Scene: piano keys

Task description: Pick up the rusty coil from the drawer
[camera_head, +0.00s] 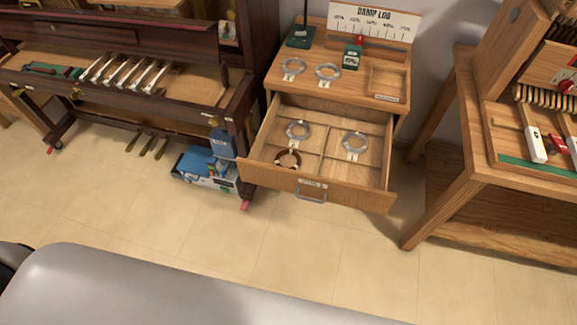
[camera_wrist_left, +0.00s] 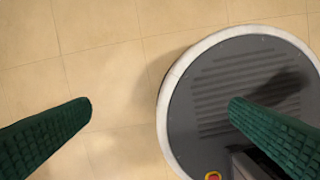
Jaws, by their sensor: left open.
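The rusty coil (camera_head: 288,159) is a dark brown ring with a pale tag, lying in the front left compartment of the open drawer (camera_head: 340,194). Two grey coils with tags lie in the drawer too: one (camera_head: 298,131) behind the rusty coil, one (camera_head: 355,143) to the right. My left gripper (camera_wrist_left: 160,112) shows in the left wrist view with its two green fingers wide apart and empty, above the floor and my round base. Neither gripper shows in the head view, and the left wrist view shows no coil.
Two more grey coils (camera_head: 293,68) (camera_head: 327,73) lie on the cabinet top (camera_head: 340,92), near a small green device (camera_head: 352,56) and a shallow tray (camera_head: 388,80). A piano (camera_head: 120,60) stands left, a wooden bench (camera_head: 480,180) right. The floor (camera_head: 300,235) before the drawer is clear.

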